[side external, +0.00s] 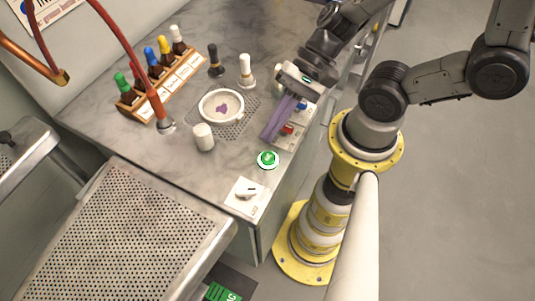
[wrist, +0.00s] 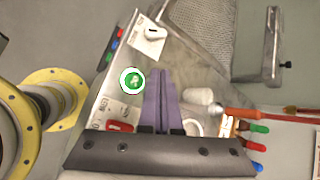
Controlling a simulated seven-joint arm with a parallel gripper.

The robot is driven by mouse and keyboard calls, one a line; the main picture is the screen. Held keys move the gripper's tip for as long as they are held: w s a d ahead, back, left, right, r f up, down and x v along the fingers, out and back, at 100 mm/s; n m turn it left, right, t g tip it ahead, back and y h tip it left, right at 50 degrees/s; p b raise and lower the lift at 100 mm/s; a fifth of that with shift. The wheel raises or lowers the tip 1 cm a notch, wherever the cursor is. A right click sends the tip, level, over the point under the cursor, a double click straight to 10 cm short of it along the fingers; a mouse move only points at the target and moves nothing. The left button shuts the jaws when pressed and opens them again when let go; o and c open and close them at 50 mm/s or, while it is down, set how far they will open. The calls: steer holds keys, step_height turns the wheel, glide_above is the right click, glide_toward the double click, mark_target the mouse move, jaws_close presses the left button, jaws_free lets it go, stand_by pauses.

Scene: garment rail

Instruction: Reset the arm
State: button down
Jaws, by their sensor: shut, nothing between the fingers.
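My gripper (side external: 267,137) has long purple fingers that lie together, shut and empty. It hangs over the right part of the grey counter (side external: 185,166), between the white bowl and the counter's right edge. In the wrist view the gripper's fingertips (wrist: 163,71) point up the picture, to the right of a round green button with a white rim (wrist: 132,81). In the side view this green button (side external: 267,159) sits near the counter's right edge, just below the fingertips in the picture and apart from them. A panel with a red button and a blue button (side external: 287,130) is partly hidden behind the fingers.
A white bowl with a purple patch (side external: 221,106) and a white cylinder (side external: 203,137) stand left of the fingers. A white plate with a switch (side external: 246,195) lies at the front. A wooden rack of several coloured bottles (side external: 160,83) and a red hose stand farther left.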

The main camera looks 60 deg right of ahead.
steer(key=d+r+n+t+h, duration=0.2)
steer(key=d+r+n+h, duration=0.6)
steer(key=d+r+n, duration=0.4)
steer(key=shift+s+d+r+n+t+h, duration=0.35)
steer(key=shift+s+d+t+h, duration=0.1)
steer(key=shift+d, duration=0.4)
